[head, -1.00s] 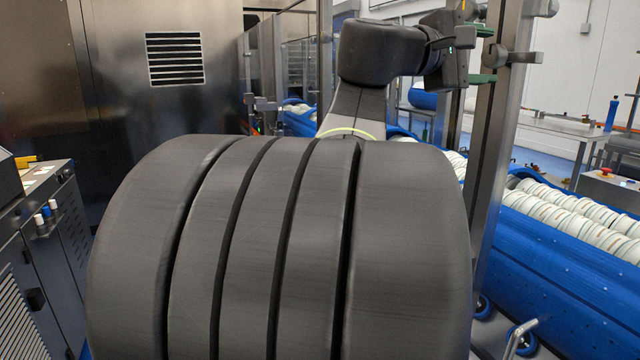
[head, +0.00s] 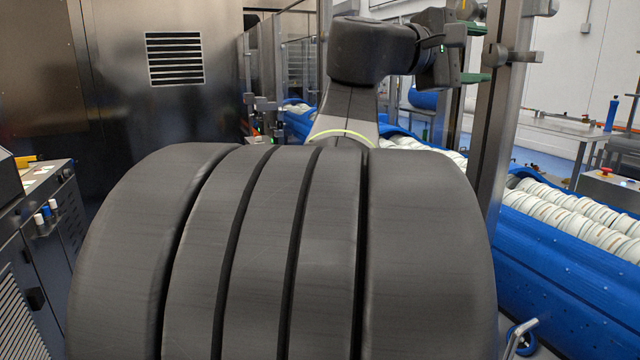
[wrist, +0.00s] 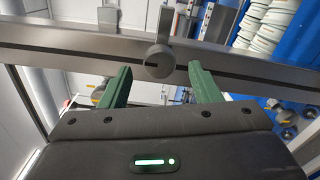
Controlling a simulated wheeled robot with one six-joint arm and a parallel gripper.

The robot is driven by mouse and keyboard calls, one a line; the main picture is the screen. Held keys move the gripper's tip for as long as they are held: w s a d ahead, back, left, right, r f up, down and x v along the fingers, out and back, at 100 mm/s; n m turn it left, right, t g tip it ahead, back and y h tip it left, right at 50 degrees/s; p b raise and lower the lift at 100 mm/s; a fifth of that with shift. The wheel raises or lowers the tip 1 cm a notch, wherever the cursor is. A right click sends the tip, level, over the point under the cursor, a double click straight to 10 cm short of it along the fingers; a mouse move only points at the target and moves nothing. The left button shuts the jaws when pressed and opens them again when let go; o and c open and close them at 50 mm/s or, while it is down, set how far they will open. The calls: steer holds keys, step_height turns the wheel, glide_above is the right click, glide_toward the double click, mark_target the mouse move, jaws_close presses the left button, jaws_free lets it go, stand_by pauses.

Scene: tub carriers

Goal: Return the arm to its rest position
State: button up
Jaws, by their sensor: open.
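My gripper (head: 474,52) is at the upper right of the head view, beside a steel post (head: 497,130). Its two green fingers are spread apart and hold nothing that I can see. In the wrist view my gripper (wrist: 160,75) shows both green fingers, with a green status light on its body. A steel bar with a round knob (wrist: 159,61) crosses behind the fingers. I cannot tell how close the fingers are to it. My own dark arm links fill the middle of the head view and hide much behind them.
Blue carriers (head: 560,255) with rows of white tubs (head: 570,212) stand at right. A steel machine wall with a vent (head: 175,58) is behind at left. A grey cabinet (head: 40,260) stands at far left. A table (head: 560,128) with a blue bottle is at back right.

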mark_target(490, 55)
steer(key=v, duration=1)
steer(key=x, duration=1.3)
steer(key=shift+d, duration=0.35)
steer(key=shift+w+r+n+p, duration=0.2)
steer(key=shift+n+p, duration=0.2)
steer(key=shift+p, duration=0.55)
steer(key=shift+s+a+r+n+p, duration=0.1)
steer(key=shift+s+a+n+p, duration=0.1)
steer(key=shift+n+p, duration=0.7)
steer(key=n+p, duration=0.9)
steer(key=p, duration=0.1)
steer(key=shift+p, duration=0.4)
steer(key=shift+f+n+p, duration=0.25)
steer(key=shift+n+p, duration=0.6)
steer(key=shift+n, duration=0.15)
